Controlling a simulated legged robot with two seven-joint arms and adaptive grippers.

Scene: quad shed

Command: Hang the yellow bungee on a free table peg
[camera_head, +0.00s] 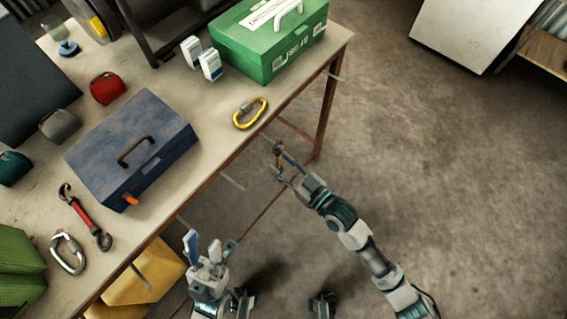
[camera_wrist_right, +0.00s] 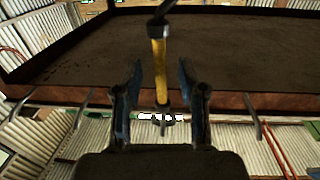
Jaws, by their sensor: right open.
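The yellow bungee (camera_wrist_right: 160,72) stands upright between the fingers of my right gripper (camera_wrist_right: 158,85), with a gap on both sides. Its dark upper hook reaches the top of the right wrist view, and its lower hook hangs below the yellow part. In the head view the bungee (camera_head: 278,158) is small, at my right gripper (camera_head: 283,167), just off the table's front edge beside a table peg (camera_head: 267,138). I cannot tell whether its hook rests on that peg. Other thin pegs (camera_head: 232,182) stick out along the edge.
The table (camera_head: 222,128) holds a green case (camera_head: 262,58), a blue toolbox (camera_head: 115,165), a yellow carabiner (camera_head: 238,122), a red bungee (camera_head: 78,212) and a silver carabiner (camera_head: 57,258). Yellow bags (camera_head: 150,272) lie below the edge.

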